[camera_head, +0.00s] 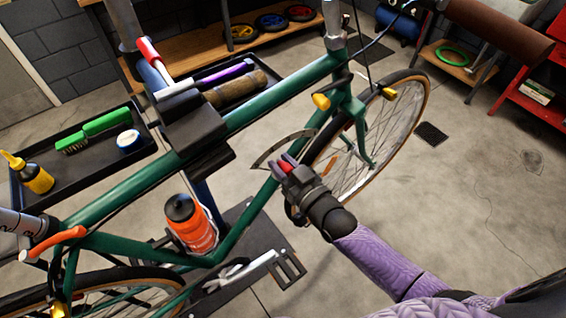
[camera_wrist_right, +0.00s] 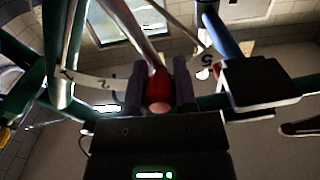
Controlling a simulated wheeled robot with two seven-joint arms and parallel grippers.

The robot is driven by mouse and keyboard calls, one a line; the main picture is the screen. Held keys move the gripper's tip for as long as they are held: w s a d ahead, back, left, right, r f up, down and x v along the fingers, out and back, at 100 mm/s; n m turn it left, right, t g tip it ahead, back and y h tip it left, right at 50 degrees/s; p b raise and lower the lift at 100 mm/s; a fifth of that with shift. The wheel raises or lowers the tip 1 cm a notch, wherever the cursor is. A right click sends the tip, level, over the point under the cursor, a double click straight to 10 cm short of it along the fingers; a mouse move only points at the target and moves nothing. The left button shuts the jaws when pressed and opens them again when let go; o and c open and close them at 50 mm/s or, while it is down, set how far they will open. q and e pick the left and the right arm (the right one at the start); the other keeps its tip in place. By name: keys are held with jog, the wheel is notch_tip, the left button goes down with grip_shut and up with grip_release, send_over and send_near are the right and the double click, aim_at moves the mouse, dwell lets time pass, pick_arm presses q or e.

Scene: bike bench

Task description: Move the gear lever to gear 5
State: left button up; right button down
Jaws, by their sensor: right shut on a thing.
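My right gripper (camera_head: 284,166) is shut on the red knob of the gear lever (camera_head: 287,170), beside the green bike frame. In the right wrist view the red knob (camera_wrist_right: 158,92) sits between the two dark fingers (camera_wrist_right: 158,88), and its metal rod runs up and away. The lever lies between 2 and 5. The fingers and lever hide the middle of the scale. My left gripper is not in view.
The green bike (camera_head: 285,100) is held in a stand clamp (camera_head: 195,125). An orange bottle (camera_head: 190,228) is on its frame. A black tray (camera_head: 85,180) holds brushes, tape and a yellow bottle. Open floor (camera_head: 470,200) lies to the right.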

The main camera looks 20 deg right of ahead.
dwell(0.4)
jog(key=shift+s+a+f+n, duration=0.1)
jog(key=shift+s+a+n, duration=0.05)
jog(key=shift+a+n, duration=0.25)
jog(key=a+n, duration=0.1)
jog(key=f+n, duration=0.1)
jog(key=n, duration=0.1)
jog(key=shift+s+a+f+p, duration=0.15)
jog(key=shift+s+a+p, duration=0.15)
jog(key=shift+s+a, duration=0.1)
jog(key=shift+c, duration=2)
grip_release()
jog(key=p+v, duration=0.2)
jog(key=v, duration=0.8)
